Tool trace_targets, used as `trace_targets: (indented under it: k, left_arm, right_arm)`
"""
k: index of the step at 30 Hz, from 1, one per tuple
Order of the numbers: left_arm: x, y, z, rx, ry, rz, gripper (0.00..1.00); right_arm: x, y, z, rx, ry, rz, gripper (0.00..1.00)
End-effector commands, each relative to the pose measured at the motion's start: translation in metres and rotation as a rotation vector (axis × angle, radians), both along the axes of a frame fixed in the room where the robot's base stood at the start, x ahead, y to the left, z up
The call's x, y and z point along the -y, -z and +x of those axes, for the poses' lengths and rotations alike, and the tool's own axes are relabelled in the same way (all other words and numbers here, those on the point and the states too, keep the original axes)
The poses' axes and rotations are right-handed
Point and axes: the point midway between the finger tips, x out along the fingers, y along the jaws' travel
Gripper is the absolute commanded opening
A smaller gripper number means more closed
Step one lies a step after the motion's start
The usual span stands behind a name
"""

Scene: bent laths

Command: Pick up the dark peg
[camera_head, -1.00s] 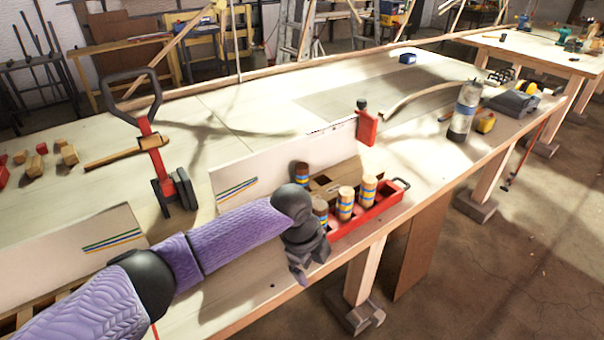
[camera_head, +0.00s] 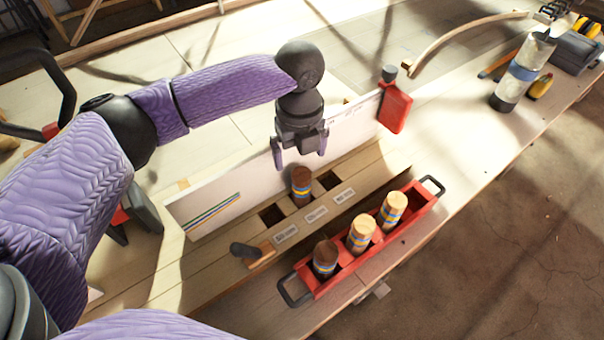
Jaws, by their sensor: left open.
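A dark brown peg (camera_head: 301,184) with yellow and blue bands stands upright in the wooden board (camera_head: 378,165), between two open square holes. A second dark peg (camera_head: 325,259) stands in the near-left part of the red tray (camera_head: 415,221). Two light pegs (camera_head: 361,234) with similar bands stand beside it in the tray. My left gripper (camera_head: 299,156) points down with its fingers apart, just above the dark peg in the board. Nothing shows between the fingers. My right gripper does not show.
A white upright panel (camera_head: 210,192) runs behind the board, with a red clamp-like piece (camera_head: 395,107) at its right end. A dark-handled wooden piece (camera_head: 254,252) lies left of the tray. A bottle (camera_head: 522,72) and a bent lath (camera_head: 460,36) are further right.

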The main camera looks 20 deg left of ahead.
Motion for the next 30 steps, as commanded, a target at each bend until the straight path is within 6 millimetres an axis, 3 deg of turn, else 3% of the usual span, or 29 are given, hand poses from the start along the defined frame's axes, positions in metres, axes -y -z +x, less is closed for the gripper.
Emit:
trace_targets:
  k: [9, 18, 30]
  left_arm:
    - [0.000, 0.059, 0.009, -0.001, -0.002, 0.000, 0.99]
    - [0.000, 0.067, 0.009, 0.001, -0.002, 0.000, 0.99]
    - [0.000, 0.067, 0.009, 0.002, -0.002, -0.001, 0.14]
  right_arm:
    - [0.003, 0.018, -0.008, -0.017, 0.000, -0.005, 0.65]
    - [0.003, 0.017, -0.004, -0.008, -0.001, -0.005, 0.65]
    - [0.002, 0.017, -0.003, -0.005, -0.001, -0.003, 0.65]
